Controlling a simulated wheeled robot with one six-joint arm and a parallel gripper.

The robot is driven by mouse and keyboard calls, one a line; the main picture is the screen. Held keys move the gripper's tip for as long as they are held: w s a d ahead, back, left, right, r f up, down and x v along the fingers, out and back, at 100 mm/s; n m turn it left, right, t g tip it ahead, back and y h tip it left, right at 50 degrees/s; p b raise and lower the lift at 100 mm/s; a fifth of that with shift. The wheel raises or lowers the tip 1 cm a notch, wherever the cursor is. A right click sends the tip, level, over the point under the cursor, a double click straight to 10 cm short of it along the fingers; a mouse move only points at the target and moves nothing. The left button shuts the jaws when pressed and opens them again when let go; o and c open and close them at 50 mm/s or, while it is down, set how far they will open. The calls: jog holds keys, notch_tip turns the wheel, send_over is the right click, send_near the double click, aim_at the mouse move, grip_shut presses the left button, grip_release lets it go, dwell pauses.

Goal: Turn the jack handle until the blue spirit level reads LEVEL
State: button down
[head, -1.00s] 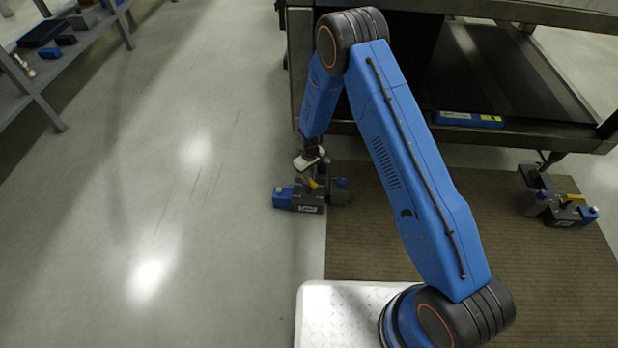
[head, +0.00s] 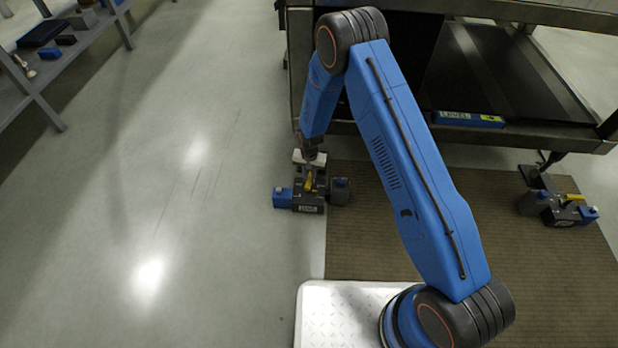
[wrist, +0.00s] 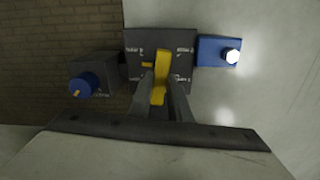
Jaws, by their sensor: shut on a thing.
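The near jack (head: 309,203) stands on the floor at the mat's left edge, below the plate's near-left corner. Its yellow handle (head: 309,182) points roughly toward me. My gripper (wrist: 160,92) is shut on this handle (wrist: 161,75), with one finger on each side, above the jack's dark marked top (wrist: 182,45). The head view shows the gripper only in part. The blue spirit level (head: 470,119) lies on the plate's front edge.
A blue box (wrist: 215,50) and a dark box with a blue knob (wrist: 82,84) flank the jack. A second jack (head: 562,208) stands at the right on the brown mat (head: 400,270). A shelf (head: 75,52) is at far left. The floor between is clear.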

jog(key=shift+m, duration=2.2)
jog(key=c, duration=1.6)
grip_release()
jog(key=shift+c, duration=0.2)
notch_tip(320, 180, up, 18)
jog(key=shift+f, duration=0.2)
jog(key=shift+a, duration=0.1)
